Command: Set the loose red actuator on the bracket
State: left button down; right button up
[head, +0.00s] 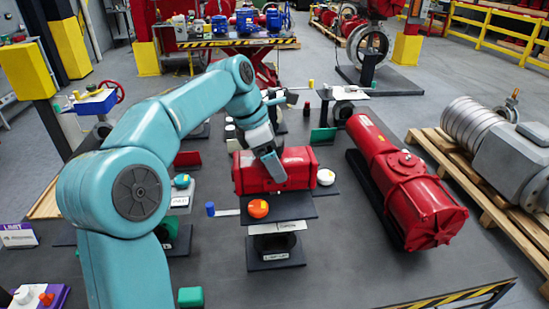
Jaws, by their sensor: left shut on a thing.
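The smaller red actuator (296,170), a short red cylinder with a boxy body, lies level near the middle of the table. My left gripper (272,165) reaches down over it from behind and is shut on it; the fingers cover part of its top. A black bracket with a flat top plate (285,208) stands just in front of and below the actuator. I cannot tell whether the actuator touches the plate. An orange knob (258,208) shows at the plate's left. My right gripper is not in view.
A large red actuator (400,180) lies on a black cradle to the right. A grey metal actuator (490,145) rests on a wooden pallet (510,230) beyond. Small parts crowd the left, including a green block (190,297) and a blue cylinder (210,209). The front right table is clear.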

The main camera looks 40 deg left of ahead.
pick_arm(q)
jog(key=shift+r+p, duration=0.2)
jog(key=shift+p, duration=0.1)
jog(key=shift+f+b, duration=0.8)
jog(key=shift+f, duration=0.4)
dwell(0.4)
jog(key=shift+c, duration=0.6)
grip_release()
jog(key=shift+o, duration=0.6)
jog(key=shift+s+d+f, duration=0.1)
jog(key=shift+f, duration=0.05)
jog(key=shift+r, duration=0.2)
jog(key=p+v, duration=0.3)
jog(key=v, duration=1.3)
jog(key=shift+p, duration=0.4)
